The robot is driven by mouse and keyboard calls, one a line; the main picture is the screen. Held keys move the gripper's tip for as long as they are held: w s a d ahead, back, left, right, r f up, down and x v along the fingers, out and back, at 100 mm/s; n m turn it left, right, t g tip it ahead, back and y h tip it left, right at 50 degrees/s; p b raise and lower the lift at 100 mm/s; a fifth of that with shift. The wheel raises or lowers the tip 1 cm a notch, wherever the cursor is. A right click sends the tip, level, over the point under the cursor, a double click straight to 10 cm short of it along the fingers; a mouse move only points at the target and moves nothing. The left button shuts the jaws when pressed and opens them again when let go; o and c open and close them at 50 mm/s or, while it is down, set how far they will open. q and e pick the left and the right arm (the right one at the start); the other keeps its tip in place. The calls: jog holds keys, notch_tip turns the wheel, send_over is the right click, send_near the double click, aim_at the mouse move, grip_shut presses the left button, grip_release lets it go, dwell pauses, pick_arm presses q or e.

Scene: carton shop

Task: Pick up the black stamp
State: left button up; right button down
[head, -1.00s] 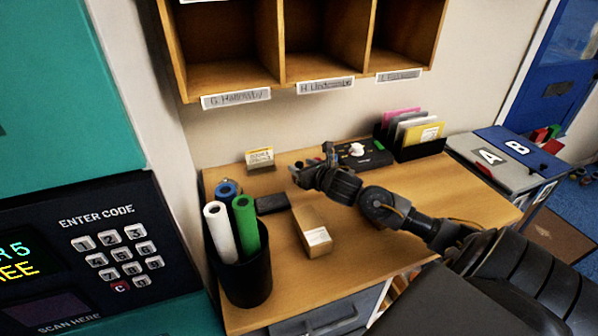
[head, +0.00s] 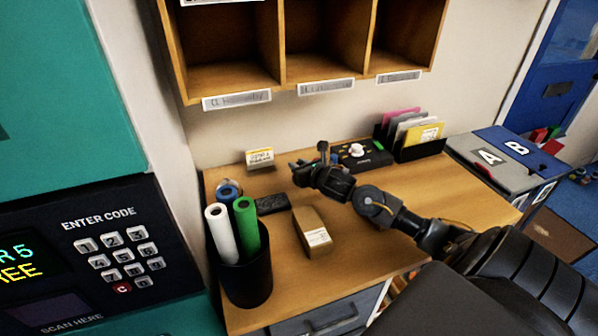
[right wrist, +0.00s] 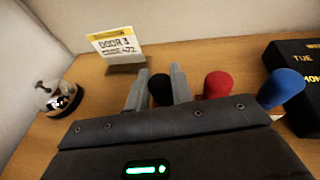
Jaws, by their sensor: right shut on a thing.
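The black stamp (right wrist: 160,88) shows in the right wrist view as a dark rounded handle between the two fingers of my right gripper (right wrist: 157,90). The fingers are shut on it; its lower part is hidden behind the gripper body. A red stamp (right wrist: 217,85) and a blue stamp (right wrist: 281,88) stand to its right, outside the fingers. In the head view my right gripper (head: 298,168) is over the back middle of the desk, and the black stamp cannot be made out against it. My left gripper is not in view.
A door-code card (head: 260,158) stands at the back of the desk (head: 370,240). A bell (right wrist: 58,97) is left of it. A dark pad (head: 271,203), a small carton (head: 312,232) and a black bin of rolls (head: 245,275) are nearer. A black calendar box (head: 375,160) stands right.

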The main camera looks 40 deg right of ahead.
jog(key=shift+r, duration=0.1)
jog(key=shift+r, duration=0.2)
notch_tip(320, 180, up, 2)
jog(key=shift+r+b, duration=0.1)
jog(key=shift+b, duration=0.35)
jog(key=s+a+r+p, duration=0.4)
jog(key=s+r, duration=0.6)
jog(key=s, duration=0.3)
jog(key=shift+a+r, duration=0.15)
jog(key=shift+a, duration=0.5)
